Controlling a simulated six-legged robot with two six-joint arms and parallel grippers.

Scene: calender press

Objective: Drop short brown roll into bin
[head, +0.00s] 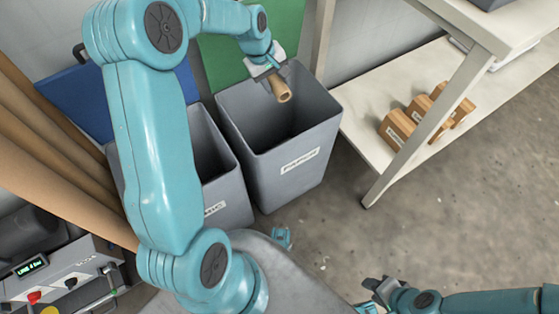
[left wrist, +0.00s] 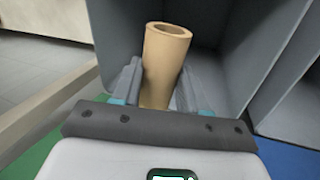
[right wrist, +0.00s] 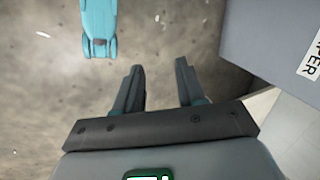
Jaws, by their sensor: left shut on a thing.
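The short brown roll (head: 281,92) is a hollow cardboard tube. My left gripper (head: 269,76) is shut on it and holds it over the open mouth of the grey bin (head: 296,178) with a white label. In the left wrist view the roll (left wrist: 165,60) stands between the two fingers, its open end pointing away from the gripper, with the bin's grey walls (left wrist: 135,35) around it. My right gripper (head: 376,290) is low at the front of the head view. In the right wrist view its fingers (right wrist: 158,88) are apart with nothing between them.
A second grey bin (head: 228,200) stands to the left, partly behind my left arm. Long brown rolls (head: 50,130) lean at the far left. A workbench (head: 440,75) with small wooden blocks (head: 397,128) on its lower shelf stands right.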

